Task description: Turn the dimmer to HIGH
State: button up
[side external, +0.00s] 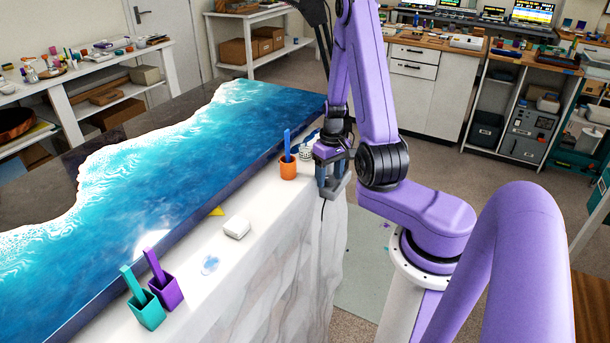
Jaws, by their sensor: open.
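My gripper (331,186) points down at the far right end of the white counter (274,208), by its edge. Its jaws are open, and I see nothing held between them. I cannot clearly make out the dimmer, its dial or a HIGH mark. A thin dark cord (322,210) hangs over the counter's front edge just below my gripper; what it joins is hidden behind the fingers. A small grey-white ribbed item (306,153) stands just left of my gripper, partly covered by it. I cannot tell whether my fingers touch anything.
An orange cup (288,167) with a blue stick stands left of my gripper. A white block (236,228), a yellow wedge (217,211), a purple cup (167,292) and a teal cup (146,311) sit along the counter. A blue wave-patterned resin slab (190,165) lies behind them.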

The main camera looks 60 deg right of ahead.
aim_at(331, 177)
jog(key=n, duration=0.3)
notch_tip(331, 177, up, 18)
jog(key=f, duration=0.1)
jog(key=shift+w+a+n, duration=1.95)
jog(key=shift+a+n, duration=0.45)
jog(key=shift+a, duration=3.2)
jog(key=s+a+n, duration=0.6)
jog(key=s+a, duration=0.3)
jog(key=a, duration=0.4)
jog(key=shift+s+a+r, duration=0.15)
jog(key=shift+s+a, duration=0.15)
jog(key=shift+s, duration=0.05)
jog(key=s+a+n, duration=0.2)
jog(key=s+n, duration=0.1)
jog(key=s, duration=0.6)
jog(key=shift+s+a+f, duration=0.2)
jog(key=shift+s, duration=0.1)
